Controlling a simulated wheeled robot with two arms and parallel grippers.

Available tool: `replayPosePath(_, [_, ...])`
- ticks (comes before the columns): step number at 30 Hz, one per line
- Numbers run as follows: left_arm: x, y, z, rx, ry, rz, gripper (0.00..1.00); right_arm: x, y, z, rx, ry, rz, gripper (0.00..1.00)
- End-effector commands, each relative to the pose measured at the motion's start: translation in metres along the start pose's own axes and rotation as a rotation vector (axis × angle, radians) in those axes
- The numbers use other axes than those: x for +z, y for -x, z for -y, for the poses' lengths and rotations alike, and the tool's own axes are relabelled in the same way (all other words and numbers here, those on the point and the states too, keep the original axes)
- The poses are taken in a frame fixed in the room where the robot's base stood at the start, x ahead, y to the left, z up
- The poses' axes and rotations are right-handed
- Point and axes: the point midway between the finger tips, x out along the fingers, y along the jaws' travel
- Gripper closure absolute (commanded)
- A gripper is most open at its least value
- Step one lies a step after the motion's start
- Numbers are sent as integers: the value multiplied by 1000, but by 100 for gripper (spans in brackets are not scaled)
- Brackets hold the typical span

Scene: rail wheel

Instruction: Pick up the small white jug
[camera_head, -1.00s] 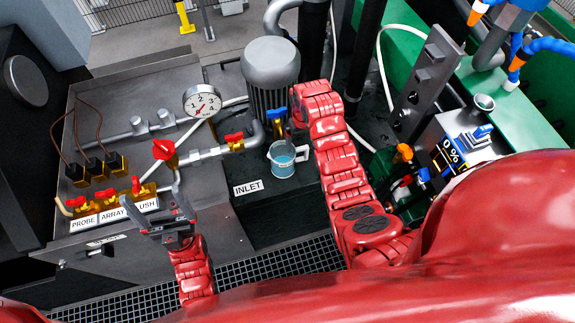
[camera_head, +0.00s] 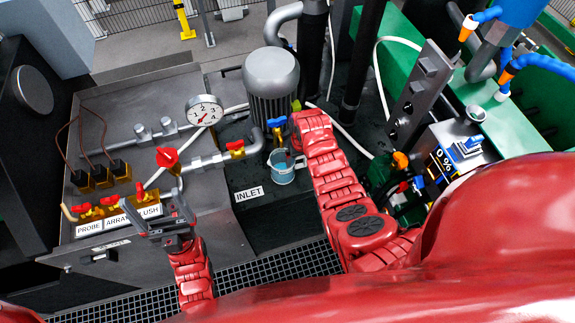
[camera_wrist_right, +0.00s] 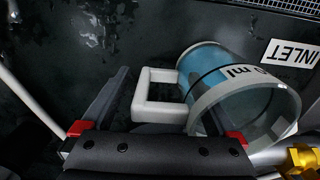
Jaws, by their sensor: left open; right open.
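The small jug (camera_head: 282,176) is pale blue with a white rim and handle. It stands on the dark surface above the INLET label in the head view. In the right wrist view the jug (camera_wrist_right: 207,68) shows large, with "ml" lettering and its square white handle toward the left. My right gripper (camera_wrist_right: 160,104) is open with its fingers on either side of the handle; contact cannot be told. Its fingers are hidden in the head view. My left gripper (camera_head: 152,204) is open and empty by the valve panel, far left of the jug.
A grey motor (camera_head: 271,80) stands behind the jug. A pipe with a blue-handled valve (camera_head: 277,125) runs close by. A pressure gauge (camera_head: 204,110) and red valves are left. A green machine frame (camera_head: 500,115) is right. Dark surface around the INLET label (camera_head: 249,194) is clear.

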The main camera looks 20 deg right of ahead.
Motion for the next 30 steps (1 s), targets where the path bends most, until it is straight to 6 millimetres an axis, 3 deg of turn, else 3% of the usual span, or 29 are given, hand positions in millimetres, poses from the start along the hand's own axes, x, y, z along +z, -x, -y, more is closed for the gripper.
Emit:
replayPosePath(4, [0,0,0,0,0,0,6,0,0,0,0,0,0,8])
replayPosePath(19, [0,0,0,0,0,0,6,0,0,0,0,-1,0,98])
replayPosePath(30, [0,0,0,0,0,0,6,-2,2,0,0,-1,-1,100])
